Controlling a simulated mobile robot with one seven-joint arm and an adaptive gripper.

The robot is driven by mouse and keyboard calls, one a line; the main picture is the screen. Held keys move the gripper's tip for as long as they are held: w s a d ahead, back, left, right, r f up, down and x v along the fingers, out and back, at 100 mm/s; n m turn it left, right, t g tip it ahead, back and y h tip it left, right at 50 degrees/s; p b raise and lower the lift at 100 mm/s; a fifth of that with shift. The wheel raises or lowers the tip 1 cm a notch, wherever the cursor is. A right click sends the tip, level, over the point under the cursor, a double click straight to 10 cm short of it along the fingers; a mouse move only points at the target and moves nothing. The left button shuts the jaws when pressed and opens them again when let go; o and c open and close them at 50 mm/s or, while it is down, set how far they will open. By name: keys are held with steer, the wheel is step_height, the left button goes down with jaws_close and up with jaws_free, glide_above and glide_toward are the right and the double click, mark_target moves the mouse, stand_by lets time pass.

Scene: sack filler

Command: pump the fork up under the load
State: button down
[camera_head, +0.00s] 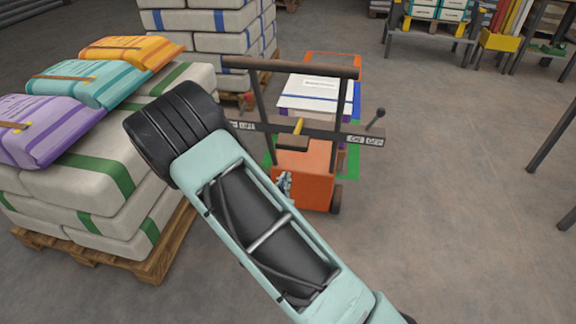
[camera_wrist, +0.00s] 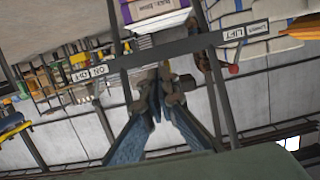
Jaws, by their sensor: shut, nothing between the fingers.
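An orange fork truck (camera_head: 305,175) with a dark handle frame (camera_head: 290,67) stands mid-picture in the head view. Its dark crossbar carries a LIFT label (camera_wrist: 233,34) and an ON/OFF label (camera_wrist: 92,72). A black-knobbed lever (camera_head: 376,119) stands at the ON/OFF end; a red knob (camera_wrist: 233,70) shows near LIFT in the wrist view. A short yellow-tipped lever (camera_head: 297,133) is at the crossbar's middle. The load (camera_head: 316,92) of sacks sits behind the frame. My gripper (camera_wrist: 163,80) is shut and empty, in front of the crossbar; my arm mostly hides it in the head view.
A wooden pallet (camera_head: 150,262) stacked with pale, purple, teal and orange sacks stands close on the left. Another sack stack (camera_head: 225,40) is behind. Shelves (camera_head: 435,25) stand at the back right. The floor (camera_head: 450,200) right of the truck is clear.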

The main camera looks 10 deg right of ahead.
steer(key=shift+s+a+f, duration=0.15)
steer(key=shift+s+a, duration=0.05)
steer(key=shift+s, duration=0.4)
steer(key=shift+s+a+f, duration=0.1)
steer(key=shift+s+a, duration=0.05)
steer(key=shift+s, duration=0.45)
